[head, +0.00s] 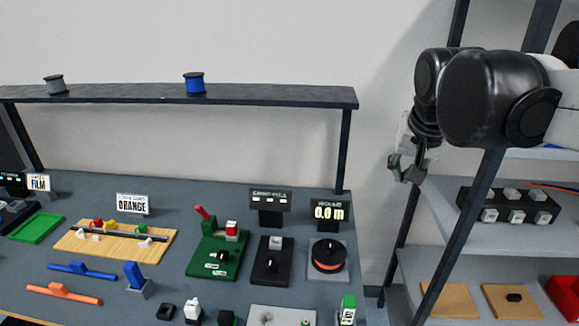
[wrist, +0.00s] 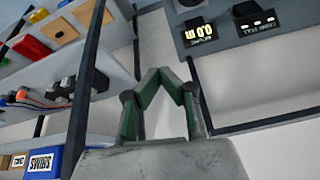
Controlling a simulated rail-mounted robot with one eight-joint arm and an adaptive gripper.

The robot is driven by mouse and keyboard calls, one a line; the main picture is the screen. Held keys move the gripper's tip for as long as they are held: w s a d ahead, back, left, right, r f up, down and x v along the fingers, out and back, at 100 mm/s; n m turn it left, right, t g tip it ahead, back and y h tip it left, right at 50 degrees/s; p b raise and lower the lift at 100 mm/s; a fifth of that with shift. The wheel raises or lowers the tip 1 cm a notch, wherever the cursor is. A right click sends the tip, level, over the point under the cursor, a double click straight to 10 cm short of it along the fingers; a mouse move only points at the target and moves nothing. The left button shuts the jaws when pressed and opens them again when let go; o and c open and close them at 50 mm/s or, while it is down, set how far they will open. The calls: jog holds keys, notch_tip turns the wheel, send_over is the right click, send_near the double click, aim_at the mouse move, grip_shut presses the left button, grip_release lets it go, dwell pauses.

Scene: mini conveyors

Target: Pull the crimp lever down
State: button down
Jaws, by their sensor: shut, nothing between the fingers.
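A red lever (head: 202,211) stands up at a tilt at the back left of a green base (head: 215,262) on the table, and looks like the crimp lever. A red-and-white block (head: 232,231) and a small black part sit on the same base. My gripper (head: 407,172) hangs high to the right of the table, well apart from the lever. In the wrist view my gripper (wrist: 160,72) has its green fingers closed together at the tips with nothing between them. The lever is not visible in the wrist view.
A black base (head: 271,262) and an orange spool (head: 328,256) stand right of the green base. Display signs (head: 329,211) stand behind. A raised dark shelf (head: 140,94) spans the table's back. A shelving rack (head: 480,235) is at the right, near my arm.

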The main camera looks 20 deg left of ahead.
jog(key=w+a+n+g+p, duration=0.1)
jog(key=w+a+p, duration=0.15)
jog(key=a, duration=1.15)
jog(key=w+a+p, duration=0.1)
jog(key=w+a, duration=0.3)
jog(key=a, duration=1)
jog(key=s+a+f, duration=0.2)
jog(key=a+f, duration=0.1)
jog(key=a, duration=0.5)
jog(key=s+a+f+p, duration=0.1)
jog(key=s+a+f, duration=0.2)
jog(key=a, duration=0.6)
jog(key=s+a+f+n+g+p, duration=0.1)
jog(key=a+f, duration=0.3)
jog(key=a, duration=0.4)
jog(key=shift+s+a, duration=0.3)
jog(key=shift+s, duration=0.45)
